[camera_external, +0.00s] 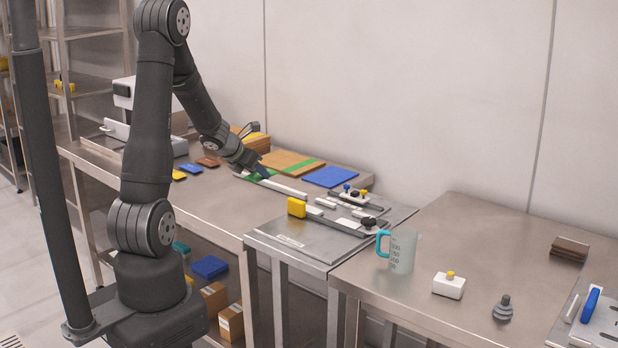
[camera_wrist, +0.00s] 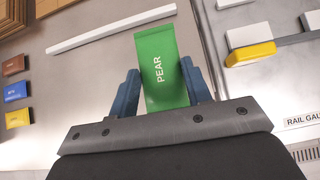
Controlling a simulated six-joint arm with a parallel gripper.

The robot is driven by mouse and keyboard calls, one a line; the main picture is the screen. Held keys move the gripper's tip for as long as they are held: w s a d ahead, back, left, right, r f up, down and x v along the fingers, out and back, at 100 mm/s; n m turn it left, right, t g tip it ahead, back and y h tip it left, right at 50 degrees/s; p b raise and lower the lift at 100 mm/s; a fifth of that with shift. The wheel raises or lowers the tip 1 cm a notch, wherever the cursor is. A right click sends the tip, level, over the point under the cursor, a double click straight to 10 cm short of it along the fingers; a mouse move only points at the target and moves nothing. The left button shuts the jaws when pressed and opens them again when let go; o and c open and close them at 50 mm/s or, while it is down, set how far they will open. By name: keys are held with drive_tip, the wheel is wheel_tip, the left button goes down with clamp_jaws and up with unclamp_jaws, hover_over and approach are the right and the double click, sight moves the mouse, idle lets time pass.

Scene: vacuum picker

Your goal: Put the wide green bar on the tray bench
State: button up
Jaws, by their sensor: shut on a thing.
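The wide green bar (camera_wrist: 160,68), printed PEAR, stands out between my gripper's (camera_wrist: 166,88) two blue fingers in the wrist view. My gripper is shut on it. In the external view my gripper (camera_external: 262,172) is low over the far right part of the left steel bench (camera_external: 225,200), and the bar shows as a small green patch (camera_external: 250,177), partly hidden by the fingers. Whether the bar touches the bench is not clear. No bench is visibly labelled as the tray bench.
A white strip (camera_external: 283,187) lies beside my gripper. Small brown (camera_external: 208,162), blue (camera_external: 190,168) and yellow (camera_external: 178,175) bars lie to the left. Boards (camera_external: 330,177) lie behind. A yellow block (camera_external: 297,207) stands on the middle bench; a jug (camera_external: 401,250) stands on the right bench.

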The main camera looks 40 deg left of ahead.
drive_tip(key=a+f, duration=0.2)
drive_tip(key=a, duration=0.2)
drive_tip(key=a+f, duration=0.2)
drive_tip(key=a, duration=0.2)
drive_tip(key=a+f, duration=0.3)
drive_tip(key=a, duration=0.1)
drive_tip(key=shift+s+a, duration=0.25)
drive_tip(key=shift+s, duration=0.05)
drive_tip(key=shift+a+f, duration=0.15)
drive_tip(key=shift+f, duration=1.95)
drive_tip(key=o, duration=0.5)
drive_tip(key=shift+f, duration=0.15)
drive_tip(key=o, duration=0.5)
drive_tip(key=v, duration=1.1)
drive_tip(key=shift+w, duration=0.1)
drive_tip(key=shift+o, duration=0.4)
drive_tip(key=shift+s+r, duration=0.5)
